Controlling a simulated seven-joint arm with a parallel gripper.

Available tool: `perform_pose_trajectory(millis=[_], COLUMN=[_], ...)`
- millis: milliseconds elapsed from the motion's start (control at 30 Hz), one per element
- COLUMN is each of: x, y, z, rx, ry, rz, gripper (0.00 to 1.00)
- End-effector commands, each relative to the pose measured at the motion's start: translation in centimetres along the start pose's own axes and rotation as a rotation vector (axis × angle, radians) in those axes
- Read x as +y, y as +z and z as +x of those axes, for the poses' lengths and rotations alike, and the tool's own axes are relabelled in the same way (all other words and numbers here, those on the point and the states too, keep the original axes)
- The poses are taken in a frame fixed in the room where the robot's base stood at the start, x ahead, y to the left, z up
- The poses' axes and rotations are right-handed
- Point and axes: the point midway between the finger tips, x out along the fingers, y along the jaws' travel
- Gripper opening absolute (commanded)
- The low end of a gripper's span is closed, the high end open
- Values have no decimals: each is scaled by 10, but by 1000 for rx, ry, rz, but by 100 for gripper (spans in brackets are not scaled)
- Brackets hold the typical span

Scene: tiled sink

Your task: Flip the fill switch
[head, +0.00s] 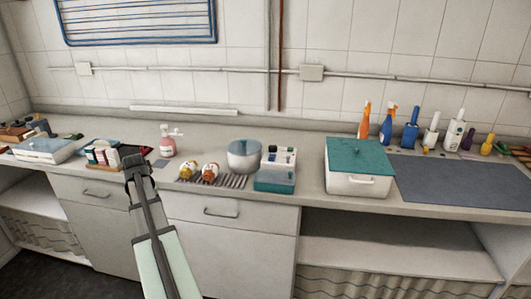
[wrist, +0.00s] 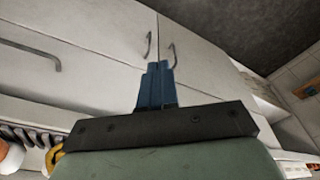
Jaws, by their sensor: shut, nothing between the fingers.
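My gripper (head: 137,163) is in front of the counter's front edge at left of centre in the head view, beside the bottles and boxes there. In the wrist view its two blue fingers (wrist: 155,85) are together with nothing between them, with cabinet fronts behind. I cannot make out for certain which thing is the fill switch. A small white unit with dark spots (head: 279,157) stands on the counter behind a teal box. My gripper touches none of these.
A pink pump bottle (head: 167,141), a round grey pot (head: 243,155) and a teal-lidded white bin (head: 358,167) stand on the counter. Spray bottles (head: 387,125) line the back right. A grey mat (head: 450,182) is bare. Drawer handles (head: 221,212) stick out below.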

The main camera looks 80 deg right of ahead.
Motion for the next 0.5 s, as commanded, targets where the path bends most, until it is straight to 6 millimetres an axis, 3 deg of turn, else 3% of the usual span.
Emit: perform_pose_trajectory(millis=[200, 500], x=[77, 181], y=[-24, -37], z=[-37, -92], rx=[20, 45], ry=[20, 48], rz=[111, 255], gripper=[0, 0])
